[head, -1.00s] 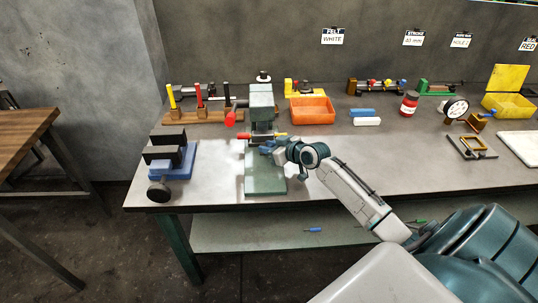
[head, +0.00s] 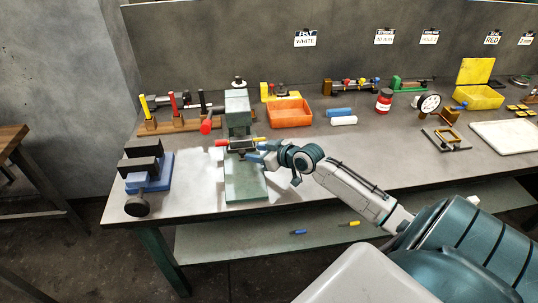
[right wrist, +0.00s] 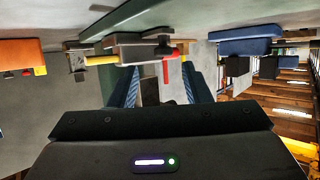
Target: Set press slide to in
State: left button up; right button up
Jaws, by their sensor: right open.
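The green press (head: 237,106) stands upright on the workbench, left of centre, with a red handle knob (head: 206,127) on its left. Low on its front is a slide (head: 242,146), a grey block with a red end at left and a yellow end at right. In the right wrist view, which looks upside down, the slide block (right wrist: 136,50) shows beyond the fingers. My right gripper (head: 252,157) is open just in front of the slide, over the press base (head: 245,187). My left gripper is out of view.
A blue vise (head: 150,172) with dark jaws stands left of the press. An orange bin (head: 290,113) and blue and white rolls (head: 343,120) are behind to the right.

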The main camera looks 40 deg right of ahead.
jog(key=shift+v, duration=2.95)
